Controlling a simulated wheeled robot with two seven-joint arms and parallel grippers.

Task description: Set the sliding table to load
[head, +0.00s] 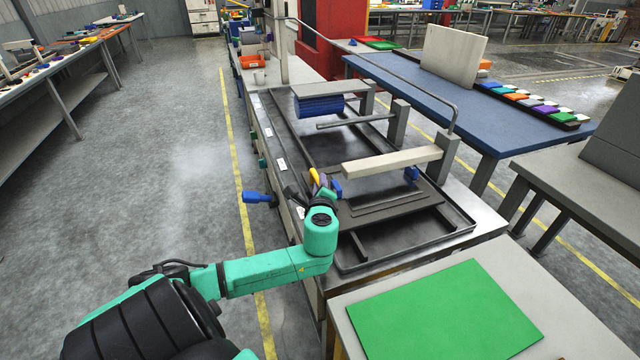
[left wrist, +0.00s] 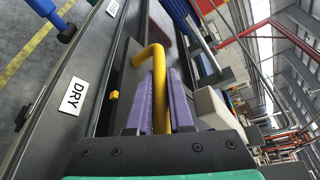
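The hot press's sliding table (head: 405,208) is a dark flat plate on the dark rails at the near end of the machine in the head view. A yellow bent handle (head: 315,175) stands at its left side. My left gripper (head: 320,187) reaches this handle from the near left. In the left wrist view the yellow handle (left wrist: 160,85) runs between the two purple fingers of my left gripper (left wrist: 162,100). The fingers look closed on it from both sides. My arm and wrist hide part of the table's left edge. My right gripper is in neither view.
A pale beam (head: 392,165) crosses above the sliding table, and a blue block (head: 320,106) hangs under a plate farther back. A white DRY label (left wrist: 72,95) is on the machine's side. A green mat (head: 445,315) lies on the near table. The left floor is clear.

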